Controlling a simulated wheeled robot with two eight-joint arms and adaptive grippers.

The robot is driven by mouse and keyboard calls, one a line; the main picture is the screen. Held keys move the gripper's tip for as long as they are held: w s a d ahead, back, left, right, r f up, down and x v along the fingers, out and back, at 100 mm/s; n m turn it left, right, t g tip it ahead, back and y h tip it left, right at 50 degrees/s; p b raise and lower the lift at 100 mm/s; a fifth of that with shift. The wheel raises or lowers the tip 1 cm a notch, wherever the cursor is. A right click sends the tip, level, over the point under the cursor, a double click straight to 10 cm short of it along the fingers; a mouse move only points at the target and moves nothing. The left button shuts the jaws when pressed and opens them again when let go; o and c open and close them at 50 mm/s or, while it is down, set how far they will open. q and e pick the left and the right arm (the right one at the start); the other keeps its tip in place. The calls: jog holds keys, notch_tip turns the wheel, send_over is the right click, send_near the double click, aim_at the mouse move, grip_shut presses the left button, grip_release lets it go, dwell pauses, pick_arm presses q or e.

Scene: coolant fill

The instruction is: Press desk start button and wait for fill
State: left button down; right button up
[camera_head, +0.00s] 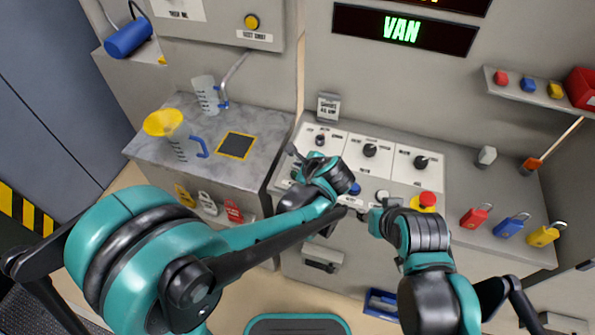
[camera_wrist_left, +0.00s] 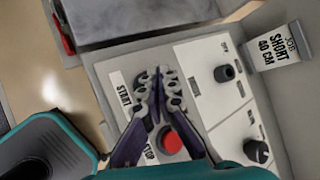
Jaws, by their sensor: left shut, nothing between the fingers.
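In the left wrist view the START label (camera_wrist_left: 123,90) lies beside my left gripper (camera_wrist_left: 160,76), whose fingers are shut together and empty. The fingers hide the start button; I cannot tell whether they touch it. A red STOP button (camera_wrist_left: 171,141) shows between the lower finger links. In the head view my left gripper (camera_head: 290,199) is over the left part of the desk panel (camera_head: 333,150). My right gripper (camera_head: 372,216) is by the panel's front edge, its fingers too unclear to read. A clear jug (camera_head: 206,95) stands under the spout (camera_head: 236,66) on the left bench.
Another jug (camera_head: 182,143) with a yellow funnel (camera_head: 163,122) stands on the same bench near a black pad (camera_head: 236,145). A red mushroom button (camera_head: 427,199) is near my right arm. Red, blue and yellow padlocks (camera_head: 476,215) lie on the right. A display (camera_head: 401,29) reads VAN.

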pick_arm(q)
jog(key=shift+f, duration=0.1)
jog(key=shift+f+b, duration=0.35)
jog(key=shift+b, duration=0.05)
jog(key=shift+f+b, duration=0.45)
jog(key=shift+f, duration=0.05)
dwell(0.8)
jog(key=shift+r, duration=0.1)
jog(key=shift+r+p, duration=0.75)
jog(key=shift+r, duration=0.1)
notch_tip(320, 180, up, 5)
jog(key=p, duration=0.4)
jog(key=shift+r, duration=0.1)
